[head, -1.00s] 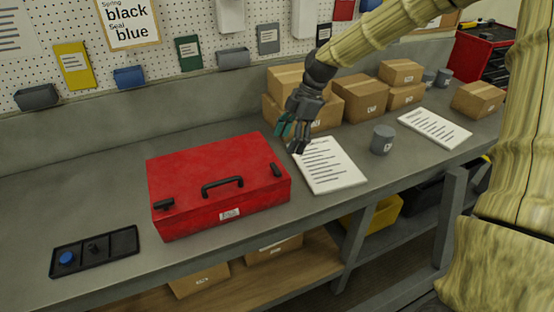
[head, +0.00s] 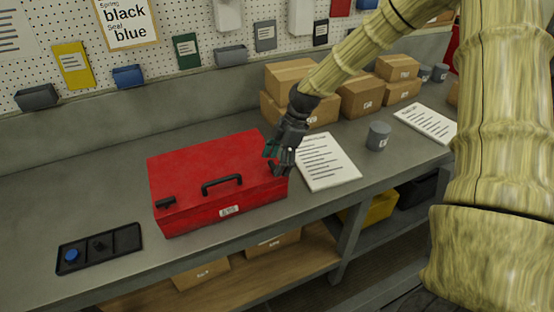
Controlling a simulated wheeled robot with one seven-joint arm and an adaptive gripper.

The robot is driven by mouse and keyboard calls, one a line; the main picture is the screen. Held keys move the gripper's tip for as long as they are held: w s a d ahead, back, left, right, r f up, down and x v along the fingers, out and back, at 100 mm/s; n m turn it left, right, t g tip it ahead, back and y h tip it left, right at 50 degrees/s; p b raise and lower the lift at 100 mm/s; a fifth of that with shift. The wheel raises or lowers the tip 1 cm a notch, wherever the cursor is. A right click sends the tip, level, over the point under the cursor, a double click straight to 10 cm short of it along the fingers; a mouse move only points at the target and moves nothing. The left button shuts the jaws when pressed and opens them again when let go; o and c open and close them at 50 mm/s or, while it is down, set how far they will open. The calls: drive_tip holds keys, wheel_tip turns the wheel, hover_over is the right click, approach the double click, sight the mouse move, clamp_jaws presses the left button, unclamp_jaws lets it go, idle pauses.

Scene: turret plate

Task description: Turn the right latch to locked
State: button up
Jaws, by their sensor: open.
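A red toolbox (head: 200,170) with a closed lid stands on the grey workbench. It has a black handle (head: 222,185) in the middle of its top and a black left latch (head: 165,203) at its front left. The right latch (head: 272,167) is at the right end of the lid and is largely hidden by my gripper, so I cannot tell which way it is turned. My gripper (head: 277,163) is open over the right end of the box, with its fingers pointing down around or beside the right latch. I cannot tell whether they touch it.
A black tray (head: 122,240) with a blue round piece (head: 72,255) and a black piece lies left of the box. A paper sheet (head: 328,165) lies to its right, with a grey cup (head: 378,136) beyond. Several cardboard boxes (head: 360,97) stand behind.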

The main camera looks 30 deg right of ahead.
drive_tip(key=c, duration=1)
drive_tip(key=shift+s+f+m, duration=0.1)
drive_tip(key=shift+f+m, duration=0.05)
drive_tip(key=shift+m, duration=0.15)
drive_tip(key=m+b, duration=0.1)
drive_tip(key=m+t, duration=0.1)
drive_tip(key=m, duration=0.1)
drive_tip(key=shift+s+m+t+h+b, duration=0.15)
drive_tip(key=shift+m+t+h+b, duration=0.15)
drive_tip(key=shift+b, duration=0.1)
drive_tip(key=m, duration=0.2)
drive_tip(key=m+t+h+b, duration=0.1)
drive_tip(key=m, duration=0.2)
drive_tip(key=shift+s+a+t, duration=0.2)
drive_tip(key=shift+t, duration=0.1)
drive_tip(key=m+h, duration=0.1)
drive_tip(key=m, duration=0.1)
drive_tip(key=m+b, duration=0.1)
drive_tip(key=m, duration=0.2)
drive_tip(key=shift+a+t+h, duration=0.15)
drive_tip(key=shift+t+h, duration=0.25)
drive_tip(key=shift+a+m+h, duration=0.15)
drive_tip(key=shift+m+h, duration=0.55)
drive_tip(key=shift+m, duration=1.2)
